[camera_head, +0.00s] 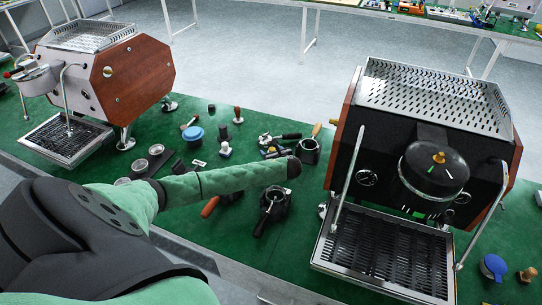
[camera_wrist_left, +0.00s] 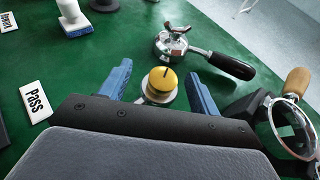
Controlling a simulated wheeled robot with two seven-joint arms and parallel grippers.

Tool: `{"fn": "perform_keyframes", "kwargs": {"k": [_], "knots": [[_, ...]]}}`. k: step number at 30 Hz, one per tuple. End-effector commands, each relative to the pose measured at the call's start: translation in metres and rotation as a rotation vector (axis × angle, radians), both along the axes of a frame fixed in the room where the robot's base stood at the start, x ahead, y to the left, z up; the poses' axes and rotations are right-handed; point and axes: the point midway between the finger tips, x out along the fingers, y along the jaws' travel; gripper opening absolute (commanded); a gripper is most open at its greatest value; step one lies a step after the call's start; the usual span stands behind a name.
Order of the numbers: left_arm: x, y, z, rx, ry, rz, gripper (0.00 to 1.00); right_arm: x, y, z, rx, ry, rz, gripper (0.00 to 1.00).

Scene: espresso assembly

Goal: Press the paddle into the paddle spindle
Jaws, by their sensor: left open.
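The dark espresso machine (camera_head: 430,135) stands at the right. A small brass-coloured piece (camera_head: 438,157), which looks like the paddle spindle, rises from its round black group cap (camera_head: 435,175). My left gripper (camera_head: 277,152) is low over the green mat, left of this machine and partly hidden by my arm. In the left wrist view its blue fingers (camera_wrist_left: 160,85) are open. A yellow knob with a dark line (camera_wrist_left: 163,80) on a metal base shows between them, with gaps on both sides. I cannot tell whether this is the paddle. My right gripper is not in view.
A metal portafilter with a black handle (camera_wrist_left: 172,42) lies just beyond the fingers. A "Pass" tag (camera_wrist_left: 36,101) lies left. Another espresso machine (camera_head: 95,80) stands at the far left.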

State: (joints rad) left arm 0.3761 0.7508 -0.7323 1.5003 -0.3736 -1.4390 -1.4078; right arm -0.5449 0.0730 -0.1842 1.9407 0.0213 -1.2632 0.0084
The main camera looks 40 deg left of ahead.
Motion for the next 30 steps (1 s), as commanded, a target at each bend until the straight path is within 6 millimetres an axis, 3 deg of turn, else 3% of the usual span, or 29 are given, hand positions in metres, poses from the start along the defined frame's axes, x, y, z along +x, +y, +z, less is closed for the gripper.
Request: {"fn": "perform_keyframes", "kwargs": {"k": [2,9,10,17,22,25,30], "knots": [[0.000,0.000,0.000,0.000,0.000,0.000,0.60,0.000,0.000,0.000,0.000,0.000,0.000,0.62],[0.000,0.000,0.000,0.000,0.000,0.000,0.13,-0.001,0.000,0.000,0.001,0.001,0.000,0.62],[0.000,0.000,0.000,0.000,0.000,0.000,0.10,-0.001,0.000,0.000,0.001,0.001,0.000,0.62],[0.000,0.000,0.000,0.000,0.000,0.000,0.10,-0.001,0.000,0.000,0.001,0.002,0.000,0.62],[0.000,0.001,0.012,0.000,-0.001,0.000,0.10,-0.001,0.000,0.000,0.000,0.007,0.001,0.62],[0.000,0.000,0.028,0.000,-0.002,0.000,0.10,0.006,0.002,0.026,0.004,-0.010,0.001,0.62],[0.001,0.000,0.060,0.001,-0.003,0.000,0.10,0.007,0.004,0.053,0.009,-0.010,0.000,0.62]]}}
